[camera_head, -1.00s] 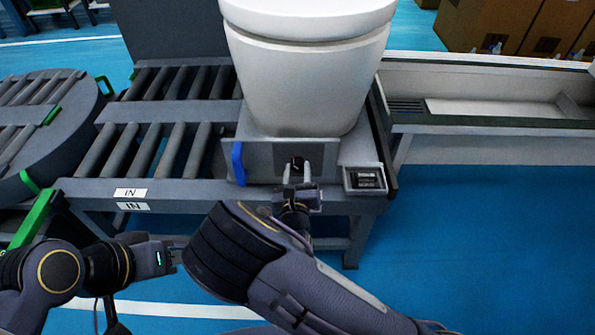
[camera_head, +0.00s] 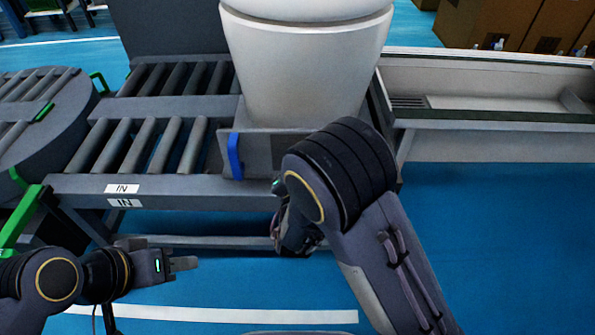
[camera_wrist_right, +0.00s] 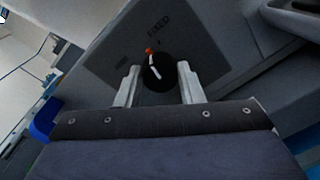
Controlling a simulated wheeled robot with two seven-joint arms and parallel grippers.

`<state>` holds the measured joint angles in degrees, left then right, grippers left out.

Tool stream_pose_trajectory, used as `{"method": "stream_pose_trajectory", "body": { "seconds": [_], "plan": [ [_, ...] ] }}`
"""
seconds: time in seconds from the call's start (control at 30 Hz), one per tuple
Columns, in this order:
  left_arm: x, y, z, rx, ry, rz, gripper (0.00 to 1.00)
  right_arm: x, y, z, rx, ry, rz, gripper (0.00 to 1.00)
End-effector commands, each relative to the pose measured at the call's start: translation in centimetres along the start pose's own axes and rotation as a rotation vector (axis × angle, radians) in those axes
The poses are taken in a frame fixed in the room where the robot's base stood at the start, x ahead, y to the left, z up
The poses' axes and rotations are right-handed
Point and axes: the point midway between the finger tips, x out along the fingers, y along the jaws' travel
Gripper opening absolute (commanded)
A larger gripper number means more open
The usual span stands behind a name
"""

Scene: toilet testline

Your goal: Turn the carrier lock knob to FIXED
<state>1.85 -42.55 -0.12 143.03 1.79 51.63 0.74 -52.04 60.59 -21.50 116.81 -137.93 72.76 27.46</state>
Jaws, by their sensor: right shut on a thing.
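The carrier lock knob (camera_wrist_right: 160,79) is a round black dial with a white pointer line and an orange tip, on a grey panel in the right wrist view. A FIXED label (camera_wrist_right: 158,28) is printed above it. The orange tip lies between this label and a second, unreadable label (camera_wrist_right: 122,62), nearer FIXED. My right gripper (camera_wrist_right: 158,67) has one finger on each side of the knob and is shut on it. In the head view my right forearm hides the knob and these fingers. My left gripper (camera_head: 183,263) is away at lower left, side-on, holding nothing visible.
A white toilet (camera_head: 305,70) stands on the grey carrier above the panel. A blue part (camera_head: 235,156) sticks out at the panel's left end. Roller conveyor (camera_head: 140,145) lies to the left, a pale trough (camera_head: 490,105) to the right. The blue floor in front is open.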

Motion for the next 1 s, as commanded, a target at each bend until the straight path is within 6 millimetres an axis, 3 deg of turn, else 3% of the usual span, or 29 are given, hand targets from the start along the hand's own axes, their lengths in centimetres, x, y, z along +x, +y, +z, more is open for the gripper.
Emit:
{"method": "stream_pose_trajectory", "body": {
  "seconds": [0.1, 0.5, 1.0],
  "plan": [
    [2.0, -0.9, 1.0, 0.000, 0.000, 0.000, 0.39, 0.1, -0.5, -0.4, 0.114, 0.000, 0.002, 0.12],
    [6.2, -2.8, 3.1, 0.000, 0.000, 0.000, 0.39, 0.1, -0.5, -0.3, 0.400, 0.015, 0.005, 0.12],
    [7.5, -3.5, 3.8, 0.000, 0.000, 0.000, 0.39, 0.0, -0.2, 0.0, 0.510, 0.023, 0.005, 0.12]
  ]
}}
